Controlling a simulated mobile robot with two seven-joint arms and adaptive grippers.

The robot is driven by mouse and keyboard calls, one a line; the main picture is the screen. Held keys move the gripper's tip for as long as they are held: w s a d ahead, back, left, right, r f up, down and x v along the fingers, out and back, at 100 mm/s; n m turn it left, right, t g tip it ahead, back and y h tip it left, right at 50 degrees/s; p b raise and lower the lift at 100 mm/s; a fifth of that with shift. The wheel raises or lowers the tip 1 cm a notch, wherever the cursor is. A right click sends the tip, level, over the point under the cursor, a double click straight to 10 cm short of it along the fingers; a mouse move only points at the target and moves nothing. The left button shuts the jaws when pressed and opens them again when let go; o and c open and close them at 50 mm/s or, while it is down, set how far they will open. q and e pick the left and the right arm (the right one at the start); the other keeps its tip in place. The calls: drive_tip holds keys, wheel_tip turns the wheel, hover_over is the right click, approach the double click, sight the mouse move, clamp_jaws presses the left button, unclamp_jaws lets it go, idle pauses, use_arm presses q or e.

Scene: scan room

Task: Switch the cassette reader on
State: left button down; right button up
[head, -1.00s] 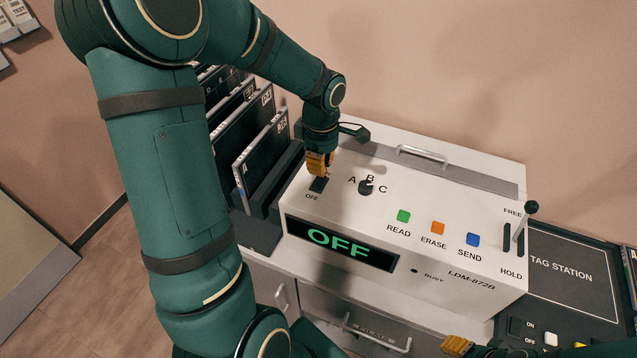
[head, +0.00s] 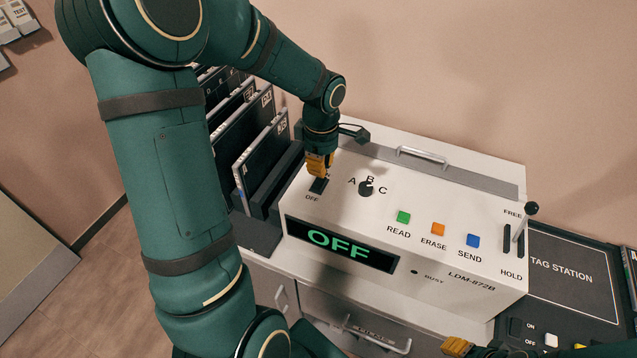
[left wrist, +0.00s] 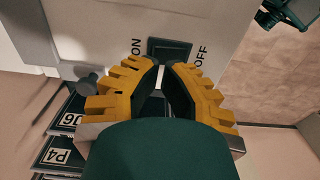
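The cassette reader (head: 450,205) is a white console with a sloped top. Its display (head: 340,243) reads OFF in green. A dark power switch (head: 318,186) sits at the top's left end, with the word OFF below it. In the left wrist view the switch (left wrist: 170,50) lies between the labels ON and OFF. My left gripper (head: 319,172) points down just above the switch; contact cannot be told. In the left wrist view its yellow fingers (left wrist: 165,66) leave a narrow, empty gap. My right gripper (head: 458,346) shows only partly at the bottom edge.
The console also carries an A-B-C knob (head: 365,188), READ (head: 404,216), ERASE (head: 438,228) and SEND (head: 473,240) buttons, and a FREE/HOLD lever (head: 522,228). Dark cassettes (head: 262,155) stand in a rack at left. A tag station (head: 568,272) is at right.

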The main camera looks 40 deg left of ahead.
sight(321, 179)
use_arm(q)
drive_tip(key=shift+f+b, duration=1.65)
drive_tip(key=shift+f, duration=0.15)
idle(1.0)
drive_tip(key=shift+r, duration=0.15)
drive_tip(key=shift+r+p, duration=2.4)
drive_tip(key=shift+r, duration=1)
